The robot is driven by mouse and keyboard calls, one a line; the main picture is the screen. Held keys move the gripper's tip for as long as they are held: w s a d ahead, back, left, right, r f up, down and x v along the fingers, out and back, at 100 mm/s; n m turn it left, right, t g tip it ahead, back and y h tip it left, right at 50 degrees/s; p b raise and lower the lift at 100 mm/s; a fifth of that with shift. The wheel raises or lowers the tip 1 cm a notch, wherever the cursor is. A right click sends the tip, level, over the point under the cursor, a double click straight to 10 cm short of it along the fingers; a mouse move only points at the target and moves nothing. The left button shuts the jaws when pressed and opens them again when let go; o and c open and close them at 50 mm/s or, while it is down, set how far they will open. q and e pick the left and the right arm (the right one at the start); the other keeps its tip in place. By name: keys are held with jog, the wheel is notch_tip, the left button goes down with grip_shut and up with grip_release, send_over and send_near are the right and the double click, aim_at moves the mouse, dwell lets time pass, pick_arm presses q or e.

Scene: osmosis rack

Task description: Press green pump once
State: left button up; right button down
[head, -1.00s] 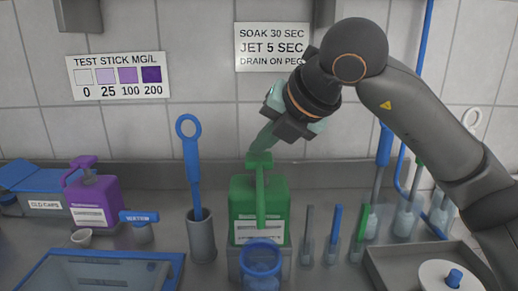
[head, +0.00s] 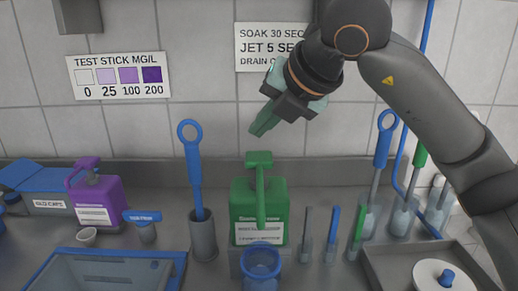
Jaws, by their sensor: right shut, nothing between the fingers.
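The green pump bottle (head: 245,207) stands upright at the back middle of the counter, with a white label on its front. Its green pump head (head: 259,160) is on top, and a long spout runs down the front toward a blue-rimmed cup (head: 261,262). My right gripper (head: 262,128) is above the pump head, its green fingertips shut and empty, pointing down and left. A clear gap shows between fingertips and pump head. My left gripper is not in the picture.
A purple pump bottle (head: 95,199) stands left. A blue-ringed tool stands in a grey holder (head: 203,237). Several brushes stand at right, near a grey tray (head: 385,270) with a white round part (head: 446,275). A blue-rimmed basin (head: 110,252) is front left.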

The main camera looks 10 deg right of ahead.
jog(key=shift+r+p, duration=0.85)
jog(key=shift+r, duration=0.7)
jog(key=shift+f, duration=0.15)
